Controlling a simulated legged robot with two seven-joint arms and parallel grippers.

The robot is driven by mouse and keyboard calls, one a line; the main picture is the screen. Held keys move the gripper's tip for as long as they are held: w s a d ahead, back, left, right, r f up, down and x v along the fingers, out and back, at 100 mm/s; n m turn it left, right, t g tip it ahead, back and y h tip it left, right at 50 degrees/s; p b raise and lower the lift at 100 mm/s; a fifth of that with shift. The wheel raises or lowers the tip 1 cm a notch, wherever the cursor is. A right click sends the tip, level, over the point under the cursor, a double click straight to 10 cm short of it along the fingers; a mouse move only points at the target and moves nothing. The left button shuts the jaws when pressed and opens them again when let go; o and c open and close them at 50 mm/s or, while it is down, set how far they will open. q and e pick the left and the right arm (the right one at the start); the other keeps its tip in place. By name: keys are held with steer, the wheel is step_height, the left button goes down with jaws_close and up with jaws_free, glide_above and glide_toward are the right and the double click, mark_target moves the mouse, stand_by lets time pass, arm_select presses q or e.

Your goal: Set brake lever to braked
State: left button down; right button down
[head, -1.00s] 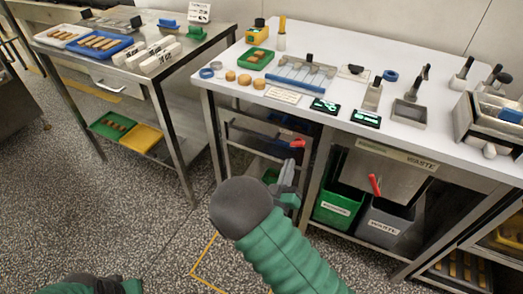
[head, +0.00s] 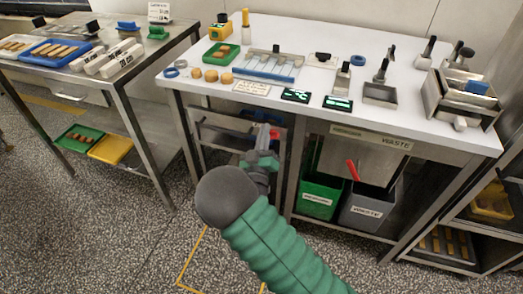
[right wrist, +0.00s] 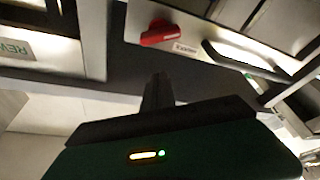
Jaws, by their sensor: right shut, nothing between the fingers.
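A small red lever (head: 275,134) shows on the metal cart under the white table, just right of my right gripper and partly hidden by it. In the right wrist view the red lever (right wrist: 158,33) sits on a pale panel beside a small label, beyond the fingers. I cannot read its setting. My right gripper (head: 264,138) is shut and empty, reaching toward the cart front. In the right wrist view its dark fingers (right wrist: 158,92) point at the panel, with the lever apart from them in the picture. Whether they touch it is unclear. My left gripper is out of view.
The cart (head: 215,127) stands under the white table (head: 190,82). Another red handle (head: 352,170) is by the waste chute, above a green bin (head: 318,197) and a grey bin (head: 366,208). A dark bar handle (right wrist: 240,63) is near the lever. Speckled floor is open in front.

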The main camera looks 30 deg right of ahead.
mark_target(272, 136)
steer(key=d+f, duration=0.1)
steer(key=s+f+b, duration=0.1)
steer(key=f, duration=0.1)
steer(key=shift+d+f+b, duration=0.1)
steer(key=shift+d+b, duration=0.2)
steer(key=shift+d, duration=0.1)
